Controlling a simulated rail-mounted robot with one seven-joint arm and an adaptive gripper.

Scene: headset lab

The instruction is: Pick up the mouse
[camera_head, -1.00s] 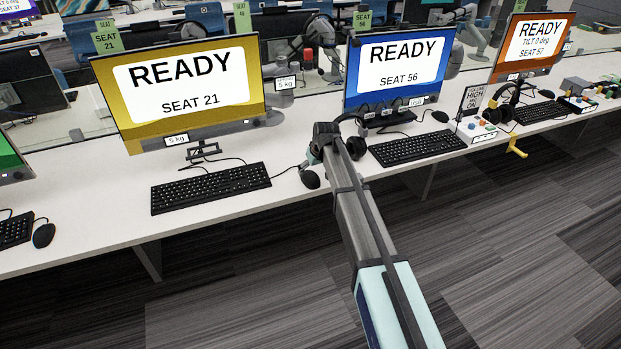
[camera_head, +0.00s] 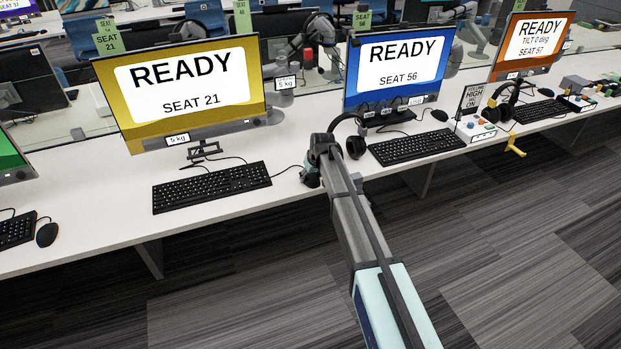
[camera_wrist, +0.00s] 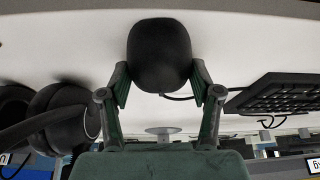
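A dark computer mouse (camera_wrist: 160,55) lies on the white desk and fills the space between my fingertips in the wrist view. My gripper (camera_wrist: 160,76) has its two green-grey fingers spread, one on each side of the mouse's near end. Whether the fingertips touch its sides is hard to tell. In the head view my gripper (camera_head: 311,174) is low at the desk, to the right of the Seat 21 keyboard (camera_head: 212,187), and hides most of this mouse.
Black headphones (camera_wrist: 62,112) lie to the left in the wrist view, and a keyboard (camera_wrist: 275,94) is to the right. Other mice lie by the Seat 56 keyboard (camera_head: 417,148) and at the far left (camera_head: 47,234). The Seat 21 monitor (camera_head: 182,92) stands behind.

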